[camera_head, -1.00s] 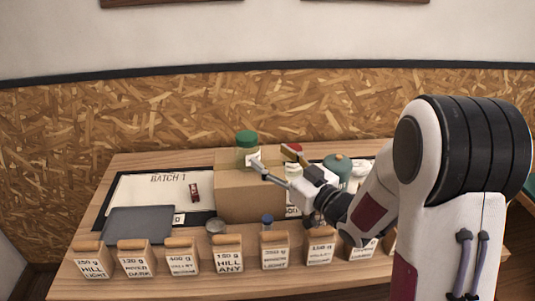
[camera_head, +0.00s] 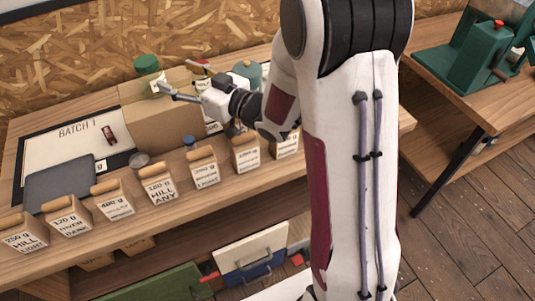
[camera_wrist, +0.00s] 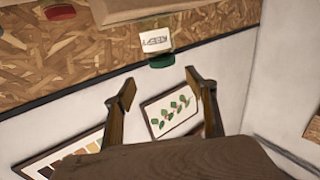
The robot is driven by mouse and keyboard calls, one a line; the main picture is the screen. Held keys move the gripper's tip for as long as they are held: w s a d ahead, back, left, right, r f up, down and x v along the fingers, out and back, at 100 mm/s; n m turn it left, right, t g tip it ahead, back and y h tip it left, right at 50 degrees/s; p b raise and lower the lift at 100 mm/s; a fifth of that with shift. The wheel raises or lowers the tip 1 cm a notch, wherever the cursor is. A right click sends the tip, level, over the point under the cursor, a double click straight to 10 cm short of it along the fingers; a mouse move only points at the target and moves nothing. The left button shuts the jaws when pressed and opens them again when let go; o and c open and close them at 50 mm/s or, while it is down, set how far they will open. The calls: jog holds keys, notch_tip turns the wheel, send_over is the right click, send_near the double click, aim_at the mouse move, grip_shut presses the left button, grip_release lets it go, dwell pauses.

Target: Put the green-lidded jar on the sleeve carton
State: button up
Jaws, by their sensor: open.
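The green-lidded jar (camera_head: 147,68) appears upright on top of the brown sleeve carton (camera_head: 165,128) in the head view. In the wrist view the jar (camera_wrist: 155,41) appears upside down, with its green lid below and its base at the edge of the carton (camera_wrist: 125,8). My gripper (camera_head: 182,78) is just to the right of the jar in the head view. In the wrist view its two fingers (camera_wrist: 161,88) are spread wide, with nothing between them, and the jar is beyond their tips. Part of the jar's base is hidden by a finger in the head view.
A dark tray (camera_head: 70,182) and a BATCH 1 board (camera_head: 50,150) lie left of the carton. Labelled bean bags (camera_head: 160,187) line the front edge. A teal pot (camera_head: 247,70) stands behind my arm. A green machine (camera_head: 480,55) stands on the right table.

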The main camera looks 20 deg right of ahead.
jog(key=s+d+r+m+g+h, duration=0.3)
jog(key=s+d+r+m+h, duration=0.15)
jog(key=s+d+h, duration=0.6)
jog(key=s+a+f+m+g, duration=0.1)
jog(key=s+g, duration=0.2)
jog(key=s, duration=0.9)
jog(key=s+a+f+m+g+y, duration=0.1)
jog(key=s+f+g, duration=0.1)
jog(key=s, duration=1.1)
jog(key=shift+s+a+f+g, duration=0.2)
jog(key=shift+f+g, duration=0.1)
jog(key=shift+g, duration=0.5)
